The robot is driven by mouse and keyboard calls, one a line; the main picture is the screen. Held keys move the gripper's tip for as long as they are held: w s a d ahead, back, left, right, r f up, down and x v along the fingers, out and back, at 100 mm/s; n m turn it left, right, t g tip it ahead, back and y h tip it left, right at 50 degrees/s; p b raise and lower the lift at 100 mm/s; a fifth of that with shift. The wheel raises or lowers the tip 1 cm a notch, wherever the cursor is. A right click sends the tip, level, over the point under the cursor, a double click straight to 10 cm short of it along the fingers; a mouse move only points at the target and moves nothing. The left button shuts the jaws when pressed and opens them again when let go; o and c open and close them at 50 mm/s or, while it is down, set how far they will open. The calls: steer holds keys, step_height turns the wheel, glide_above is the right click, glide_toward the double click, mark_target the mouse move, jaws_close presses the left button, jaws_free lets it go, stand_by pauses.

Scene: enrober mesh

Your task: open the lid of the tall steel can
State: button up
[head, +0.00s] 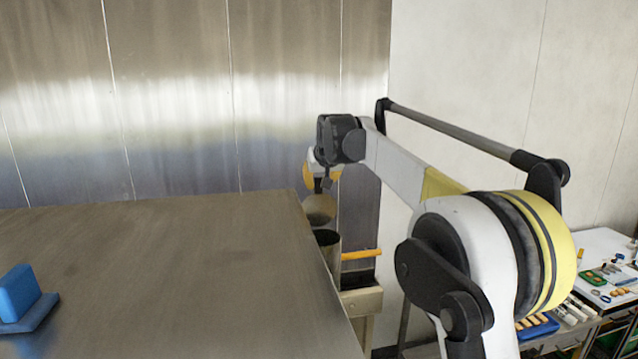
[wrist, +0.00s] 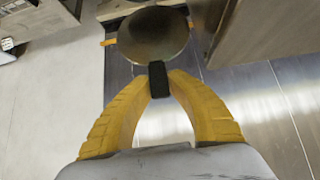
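The tall steel can (head: 331,252) stands just off the right edge of the steel counter in the head view, with its dark open mouth showing. Its round grey lid (head: 319,209) is up off the mouth and steeply tilted. The lid (wrist: 152,32) is face-on at the top of the wrist view. A black handle (wrist: 159,82) stands at the lid's near edge. My gripper (head: 322,181) is above the can, its two yellow fingers closed in on either side of this handle. The exact finger contact is small and partly hidden. Any hinge is hidden.
The steel counter (head: 170,265) fills the left, with a blue block (head: 22,294) on it. An orange bar (head: 362,254) juts beside the can above a pale cabinet (head: 361,303). Steel wall panels stand behind. A cluttered white table (head: 600,250) is at far right.

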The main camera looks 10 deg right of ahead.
steer(key=o, duration=0.4)
steer(key=shift+f, duration=0.15)
steer(key=shift+o, duration=0.2)
steer(key=shift+w, duration=0.1)
steer(key=v, duration=1.2)
